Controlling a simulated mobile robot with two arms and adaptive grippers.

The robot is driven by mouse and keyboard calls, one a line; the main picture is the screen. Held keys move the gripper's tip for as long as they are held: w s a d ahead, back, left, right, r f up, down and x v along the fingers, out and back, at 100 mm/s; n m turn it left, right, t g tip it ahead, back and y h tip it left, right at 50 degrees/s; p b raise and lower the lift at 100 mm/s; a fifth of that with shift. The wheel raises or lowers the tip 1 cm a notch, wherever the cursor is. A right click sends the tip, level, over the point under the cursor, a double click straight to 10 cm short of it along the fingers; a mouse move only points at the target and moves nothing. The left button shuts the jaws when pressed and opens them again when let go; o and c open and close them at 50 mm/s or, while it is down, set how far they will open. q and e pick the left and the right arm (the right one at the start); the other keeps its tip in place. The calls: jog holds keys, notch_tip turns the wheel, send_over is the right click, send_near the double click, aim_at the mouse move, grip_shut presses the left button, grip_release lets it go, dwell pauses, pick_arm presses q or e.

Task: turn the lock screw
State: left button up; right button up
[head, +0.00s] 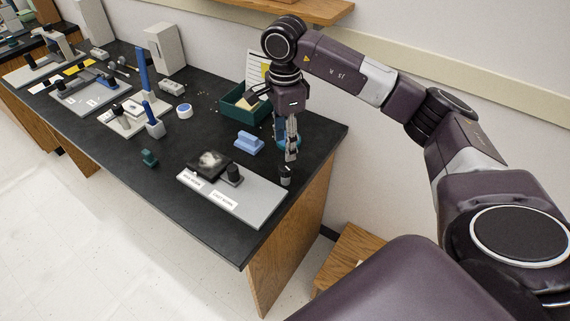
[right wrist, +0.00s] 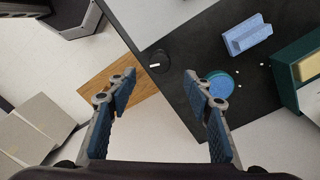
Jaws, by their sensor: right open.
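A small black knob (head: 285,176) with a white mark on top, which looks like the lock screw, stands upright by the right end of a grey plate (head: 262,202). In the right wrist view the knob (right wrist: 158,62) shows its round top with a white line, near the dark table's edge. My right gripper (head: 291,157) is just above the knob, pointing down. In the right wrist view its fingers (right wrist: 160,91) are spread and empty, with the knob beyond the gap. My left gripper is not in view.
A blue block (head: 249,143), a green bin (head: 238,113) and a teal round piece (right wrist: 221,85) are close by. The black table's (head: 200,220) front edge is clear.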

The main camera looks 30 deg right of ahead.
aim_at(286, 166)
notch_tip(286, 166, down, 8)
jog(key=shift+s+d+r+p, duration=0.1)
jog(key=shift+p, duration=0.65)
jog(key=c, duration=1.2)
jog(key=shift+o, duration=0.2)
